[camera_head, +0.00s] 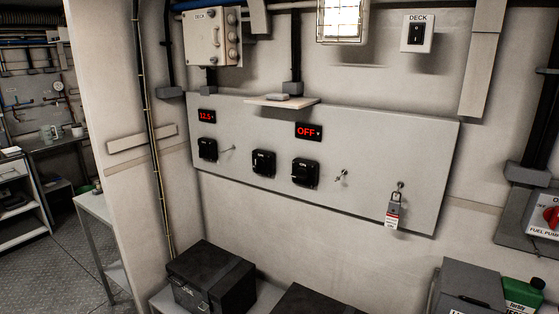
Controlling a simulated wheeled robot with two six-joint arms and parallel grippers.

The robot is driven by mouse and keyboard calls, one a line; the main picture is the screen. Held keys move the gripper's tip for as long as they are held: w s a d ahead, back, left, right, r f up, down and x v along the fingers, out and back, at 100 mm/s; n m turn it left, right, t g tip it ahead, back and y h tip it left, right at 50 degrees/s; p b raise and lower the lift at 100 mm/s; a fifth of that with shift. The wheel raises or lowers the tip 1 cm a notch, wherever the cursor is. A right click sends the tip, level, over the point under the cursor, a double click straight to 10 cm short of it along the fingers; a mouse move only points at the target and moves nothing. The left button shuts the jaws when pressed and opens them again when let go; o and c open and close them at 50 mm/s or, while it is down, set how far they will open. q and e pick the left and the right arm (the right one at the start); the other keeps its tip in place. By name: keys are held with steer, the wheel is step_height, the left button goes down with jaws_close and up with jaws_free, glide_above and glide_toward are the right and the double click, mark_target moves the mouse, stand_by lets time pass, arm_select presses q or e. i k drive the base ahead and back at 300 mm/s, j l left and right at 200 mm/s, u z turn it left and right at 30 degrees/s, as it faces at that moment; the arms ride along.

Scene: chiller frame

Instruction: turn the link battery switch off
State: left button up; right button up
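A grey wall panel (250,120) carries three black battery switches: a left one (207,149), a middle one (263,163) and a right one (305,173). The middle and right ones have white lettering that seems to read ON; the left one's lettering is too small to read. I cannot tell from any label which one is the link switch. A red display reading about 12.5 (207,116) is above the left switch. A red display reading OFF (308,131) is above the right switch. Neither of my grippers is in view.
A small shelf (300,102) juts out above the panel. A padlock with a red and white tag (393,210) hangs at the panel's right. Dark battery boxes (211,278) stand below. A fuel pump switch (550,216) is at far right. The space before the switches is clear.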

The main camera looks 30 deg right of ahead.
mark_target(260, 164)
steer(key=i+l+z, duration=0.15)
steer(key=i+z, duration=0.15)
steer(key=z, duration=0.15)
steer(key=i+z, duration=0.25)
steer(key=z, duration=0.25)
steer(key=i+z, duration=0.3)
steer(key=z, duration=0.15)
